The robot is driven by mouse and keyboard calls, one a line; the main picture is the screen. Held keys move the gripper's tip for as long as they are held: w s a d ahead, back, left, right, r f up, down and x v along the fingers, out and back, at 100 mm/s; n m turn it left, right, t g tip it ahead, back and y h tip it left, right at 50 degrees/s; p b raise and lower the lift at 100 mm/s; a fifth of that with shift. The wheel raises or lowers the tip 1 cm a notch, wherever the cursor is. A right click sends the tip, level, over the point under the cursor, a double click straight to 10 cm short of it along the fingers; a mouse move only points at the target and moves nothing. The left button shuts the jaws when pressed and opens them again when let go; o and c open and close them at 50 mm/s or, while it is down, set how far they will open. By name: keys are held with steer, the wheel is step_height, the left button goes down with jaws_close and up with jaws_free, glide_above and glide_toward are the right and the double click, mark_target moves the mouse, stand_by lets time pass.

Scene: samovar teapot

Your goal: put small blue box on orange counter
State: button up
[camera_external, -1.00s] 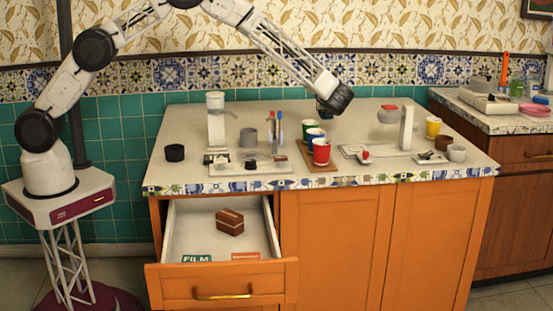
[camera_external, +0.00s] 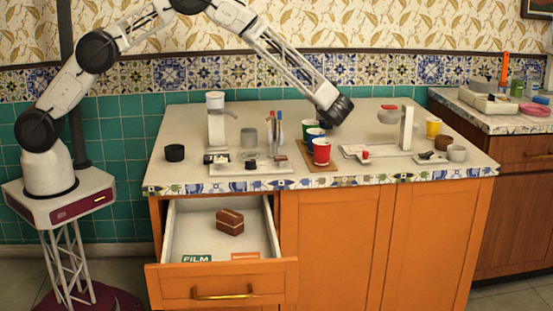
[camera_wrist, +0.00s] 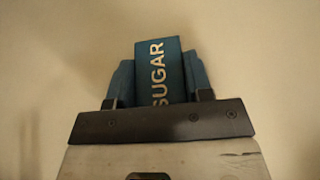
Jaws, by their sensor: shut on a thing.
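The small blue box (camera_wrist: 158,72), lettered SUGAR, is between the fingers of my gripper (camera_external: 336,112) in the wrist view. My gripper is shut on it, with one finger on each side. In the external view my gripper is low over the back middle of the orange counter (camera_external: 420,178), just behind the cups. The box cannot be made out there. The counter has orange doors and a pale top with a tiled edge. I cannot tell whether the box touches the top.
A grey-white device (camera_external: 407,128) stands to the right, and a dispenser (camera_external: 216,122) to the left. The open drawer (camera_external: 175,232) holds a brown box (camera_external: 230,222). The counter's back strip looks clear.

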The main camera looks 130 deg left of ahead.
steer(key=shift+f, duration=0.1)
steer(key=o, duration=0.9)
steer(key=shift+o, duration=0.2)
steer(key=v, duration=1.2)
stand_by(0.5)
